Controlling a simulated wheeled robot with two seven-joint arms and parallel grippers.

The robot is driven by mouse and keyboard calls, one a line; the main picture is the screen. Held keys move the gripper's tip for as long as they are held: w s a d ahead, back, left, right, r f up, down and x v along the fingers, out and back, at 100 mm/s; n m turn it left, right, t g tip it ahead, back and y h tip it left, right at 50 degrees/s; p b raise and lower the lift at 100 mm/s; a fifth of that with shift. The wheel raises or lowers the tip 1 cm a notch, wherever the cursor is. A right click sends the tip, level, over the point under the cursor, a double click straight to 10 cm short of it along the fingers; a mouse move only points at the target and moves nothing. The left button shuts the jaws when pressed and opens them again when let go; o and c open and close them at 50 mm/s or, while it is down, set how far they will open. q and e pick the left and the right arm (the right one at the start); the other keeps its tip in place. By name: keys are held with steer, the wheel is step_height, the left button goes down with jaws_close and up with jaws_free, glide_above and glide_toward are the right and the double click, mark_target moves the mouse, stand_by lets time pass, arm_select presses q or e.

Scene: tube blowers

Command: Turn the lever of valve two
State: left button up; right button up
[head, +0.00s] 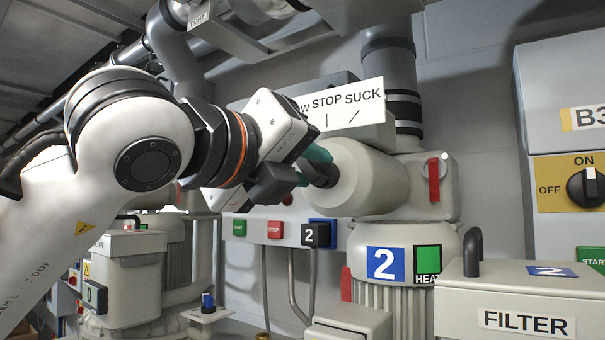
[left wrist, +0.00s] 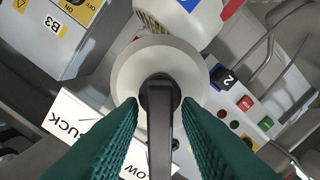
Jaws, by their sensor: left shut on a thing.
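Valve two's pale round hub (head: 365,178) sticks out below a sign (head: 352,98) reading STOP and SUCK, with the first word partly hidden. In the left wrist view the black lever (left wrist: 161,135) runs from the middle of the hub (left wrist: 128,75) down between the sign's SUCK and "OW" ends, covering the middle word. My left gripper (head: 322,165) has its teal fingers on both sides of the lever and is shut on it. In the head view the gripper hides most of the lever. I cannot make out my right gripper.
A control panel with green, red and black "2" buttons (head: 316,235) is below the gripper. A red handle (head: 434,180) is right of the hub. A FILTER box (head: 515,310) stands front right, below a B3 cabinet (head: 560,95). Another blower (head: 125,270) is at left.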

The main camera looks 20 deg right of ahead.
arm_select(q)
steer(key=shift+f+m+b, duration=0.15)
steer(key=shift+m+b, duration=0.5)
steer(key=shift+m, duration=0.05)
steer(key=m+b, duration=0.1)
steer(key=m, duration=0.1)
steer(key=shift+s+m+b, duration=0.15)
steer(key=shift+m+b, duration=0.15)
steer(key=shift+b, duration=0.05)
steer(key=shift+s+d+r+m+b, duration=0.15)
steer(key=shift+m+b, duration=0.2)
steer(key=shift+m, duration=0.55)
steer(key=shift+w+r+m+b, duration=0.15)
steer(key=shift+m+b, duration=0.2)
steer(key=shift+m, duration=0.55)
steer(key=shift+s, duration=0.1)
steer(key=o, duration=0.6)
